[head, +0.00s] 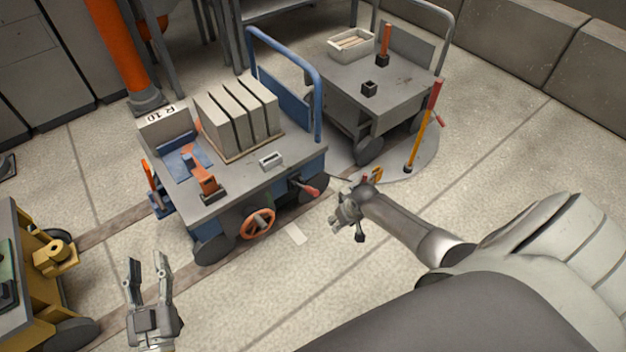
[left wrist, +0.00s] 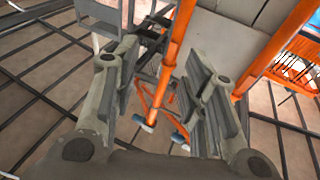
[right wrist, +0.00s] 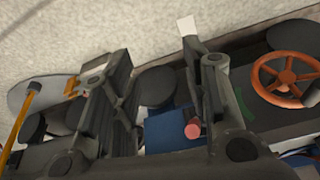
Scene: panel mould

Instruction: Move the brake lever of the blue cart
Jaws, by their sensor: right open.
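The blue cart (head: 250,190) has a grey deck, blue frame and blue push handle. A lever with a red grip (head: 308,189) sticks out from its near right side. In the right wrist view, a red grip end (right wrist: 193,130) shows between the fingers, close to the right-hand finger. My right gripper (head: 345,212) is open and empty, just right of the lever and apart from it in the head view; its fingers also show in the right wrist view (right wrist: 155,85). My left gripper (head: 148,268) is open and empty, in front of the cart's left end.
An orange handwheel (head: 257,223) is on the cart's near side, left of the lever. A grey cart (head: 385,90) stands behind, beside a yellow post with a red top (head: 421,125). A yellow cart (head: 30,290) is at the left. Open floor lies in front.

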